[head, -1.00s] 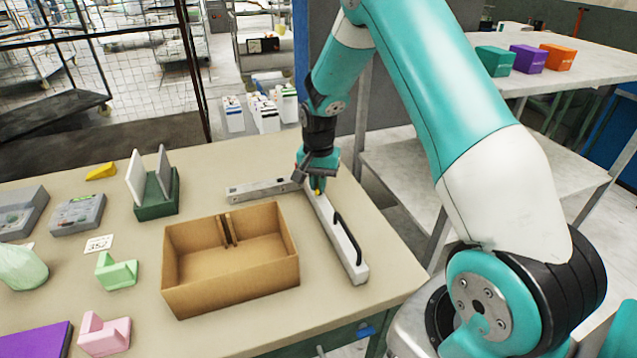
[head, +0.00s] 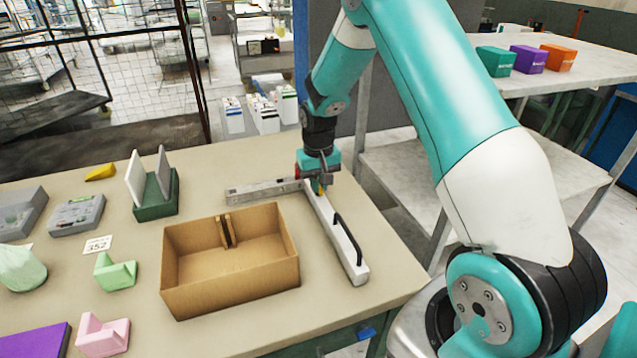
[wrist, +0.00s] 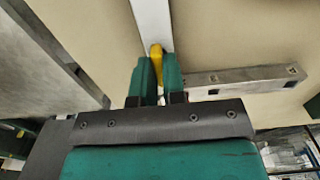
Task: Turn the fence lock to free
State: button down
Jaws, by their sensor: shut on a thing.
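The fence (head: 335,238) is a pale bar with a black handle, lying on the bench right of the cardboard box. In the wrist view, its pale bar (wrist: 152,20) runs up from between my fingers. The fence lock is a small yellow lever (wrist: 156,54) at the far end of the bar. My gripper (wrist: 157,80) is shut on it, with one green finger on each side. In the head view, my gripper (head: 320,188) points down over the bar's far end and mostly hides the lever. Any lock markings are not readable.
A grey metal rail (head: 262,191) meets the fence's far end from the left. An open cardboard box (head: 235,285) stands close left of the fence. A green holder (head: 157,198) and coloured blocks lie farther left. Bare bench top lies right of the fence.

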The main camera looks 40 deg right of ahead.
jog(key=shift+r, duration=0.1)
dwell(0.3)
jog(key=c, duration=1.2)
grip_release()
notch_tip(320, 180, up, 17)
jog(key=b, duration=0.2)
jog(key=shift+r, duration=0.2)
jog(key=s+a+r+n+y, duration=0.1)
jog(key=s+a+n, duration=0.4)
jog(key=s+a, duration=0.7)
jog(key=s+a+n+y, duration=0.3)
jog(key=s+a+n, duration=0.2)
jog(key=s+a, duration=0.6)
jog(key=s, duration=0.5)
jog(key=shift+s+a+r, duration=0.2)
jog(key=shift+a+r, duration=0.15)
jog(key=shift+r, duration=0.05)
